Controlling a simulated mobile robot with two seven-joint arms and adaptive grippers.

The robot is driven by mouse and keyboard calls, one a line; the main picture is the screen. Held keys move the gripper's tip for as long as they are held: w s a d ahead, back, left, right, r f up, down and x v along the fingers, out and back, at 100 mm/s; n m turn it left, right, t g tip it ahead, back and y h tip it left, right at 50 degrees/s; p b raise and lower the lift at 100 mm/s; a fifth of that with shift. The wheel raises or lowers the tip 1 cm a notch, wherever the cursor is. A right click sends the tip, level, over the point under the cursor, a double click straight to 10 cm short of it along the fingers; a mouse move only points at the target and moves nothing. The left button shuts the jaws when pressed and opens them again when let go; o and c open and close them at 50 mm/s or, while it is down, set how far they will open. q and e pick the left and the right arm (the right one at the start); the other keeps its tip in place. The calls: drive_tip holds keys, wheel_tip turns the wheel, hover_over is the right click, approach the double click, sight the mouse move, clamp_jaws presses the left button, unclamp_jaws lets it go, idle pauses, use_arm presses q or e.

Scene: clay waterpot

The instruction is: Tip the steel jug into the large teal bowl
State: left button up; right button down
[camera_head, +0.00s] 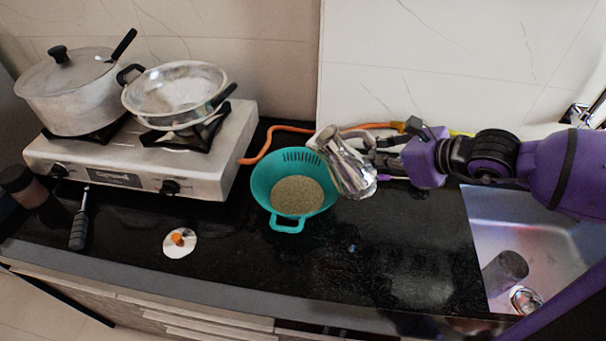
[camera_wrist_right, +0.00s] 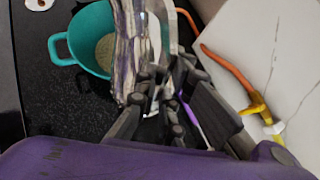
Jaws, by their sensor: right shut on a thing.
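The steel jug (camera_head: 346,164) is tilted, its top leaning left over the right rim of the large teal bowl (camera_head: 285,221). The bowl stands on the black counter and has a greyish-tan layer in its bottom; its handle faces the front. My right gripper (camera_head: 382,158) is shut on the jug from the right side. In the right wrist view the jug (camera_wrist_right: 128,45) shows close up between the fingers (camera_wrist_right: 155,90), with the teal bowl (camera_wrist_right: 62,47) beyond it. I cannot tell whether anything is leaving the jug. My left gripper is not in view.
A gas stove (camera_head: 130,175) with a lidded pot (camera_head: 75,95) and a pan (camera_head: 175,95) stands at the left. An orange hose (camera_head: 262,141) runs behind the bowl. A white saucer (camera_head: 180,250) lies front left. The sink (camera_head: 530,235) is at the right.

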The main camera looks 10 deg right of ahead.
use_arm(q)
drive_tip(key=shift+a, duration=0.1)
use_arm(e)
drive_tip(key=shift+r, duration=0.15)
drive_tip(key=shift+h, duration=0.3)
drive_tip(key=shift+g+h, duration=0.5)
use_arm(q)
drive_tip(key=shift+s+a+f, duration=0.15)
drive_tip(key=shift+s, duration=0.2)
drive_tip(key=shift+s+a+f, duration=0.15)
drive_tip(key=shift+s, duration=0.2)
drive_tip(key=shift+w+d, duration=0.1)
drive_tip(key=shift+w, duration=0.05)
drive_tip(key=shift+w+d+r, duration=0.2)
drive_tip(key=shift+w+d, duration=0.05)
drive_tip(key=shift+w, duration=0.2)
